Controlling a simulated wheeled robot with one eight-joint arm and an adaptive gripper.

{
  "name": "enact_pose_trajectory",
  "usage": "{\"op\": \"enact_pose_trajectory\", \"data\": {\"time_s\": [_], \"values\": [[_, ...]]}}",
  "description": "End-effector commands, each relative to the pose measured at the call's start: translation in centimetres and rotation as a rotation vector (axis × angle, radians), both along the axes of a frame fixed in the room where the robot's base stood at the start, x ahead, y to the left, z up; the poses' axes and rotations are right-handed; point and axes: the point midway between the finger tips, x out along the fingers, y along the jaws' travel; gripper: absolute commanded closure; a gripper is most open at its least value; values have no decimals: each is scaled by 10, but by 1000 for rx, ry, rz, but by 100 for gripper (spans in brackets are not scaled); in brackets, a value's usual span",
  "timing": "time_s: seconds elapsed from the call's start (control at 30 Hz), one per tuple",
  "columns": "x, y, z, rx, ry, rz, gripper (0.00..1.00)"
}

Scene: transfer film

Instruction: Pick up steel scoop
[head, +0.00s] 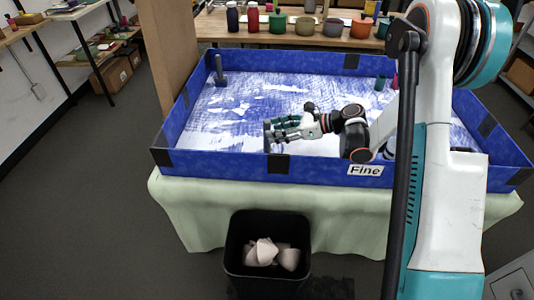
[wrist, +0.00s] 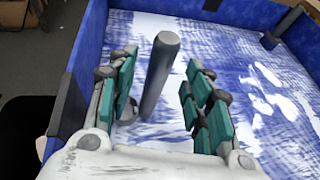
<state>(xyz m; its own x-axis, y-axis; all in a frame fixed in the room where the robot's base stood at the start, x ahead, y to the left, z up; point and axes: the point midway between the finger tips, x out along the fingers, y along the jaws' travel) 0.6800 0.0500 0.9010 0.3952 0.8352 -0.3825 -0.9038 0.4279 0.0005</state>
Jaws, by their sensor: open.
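A smooth grey rod (wrist: 160,70) stands up, a little tilted, between my fingers in the wrist view. It looks like the handle of the steel scoop; its lower end is hidden low between the fingers. In the head view the grey piece (head: 267,133) shows at my fingertips, near the front wall of the blue tray. My gripper (head: 276,129) is open and lies almost level over the tray. In the wrist view my gripper (wrist: 163,78) has green finger pads on both sides of the rod, with gaps visible on each side.
The blue-walled tray (head: 208,172) has a white floor streaked with blue and a "Fine" label (head: 365,170). A dark grey upright piece (head: 220,72) stands in its far left corner. A black bin (head: 267,225) stands in front. Jars and pots (head: 278,23) line the table behind.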

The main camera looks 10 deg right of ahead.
Motion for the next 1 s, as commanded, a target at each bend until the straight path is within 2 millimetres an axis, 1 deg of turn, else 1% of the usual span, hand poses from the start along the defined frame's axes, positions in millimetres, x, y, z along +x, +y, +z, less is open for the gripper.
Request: {"op": "enact_pose_trajectory", "data": {"time_s": [0.03, 0.1, 0.23, 0.3, 0.47, 0.5, 0.7, 1.0], "values": [[3, 7, -7, 0, 0, 2, 54], [6, 16, -12, 0, -1, 4, 54], [13, 29, -17, -1, -1, 2, 54], [15, 32, -17, 0, 0, 1, 54], [15, 32, -16, 0, 0, 0, 54], [15, 32, -16, 0, 0, 0, 56], [15, 32, -16, 0, 0, 0, 100], [15, 32, -16, 0, 0, 0, 100]]}}
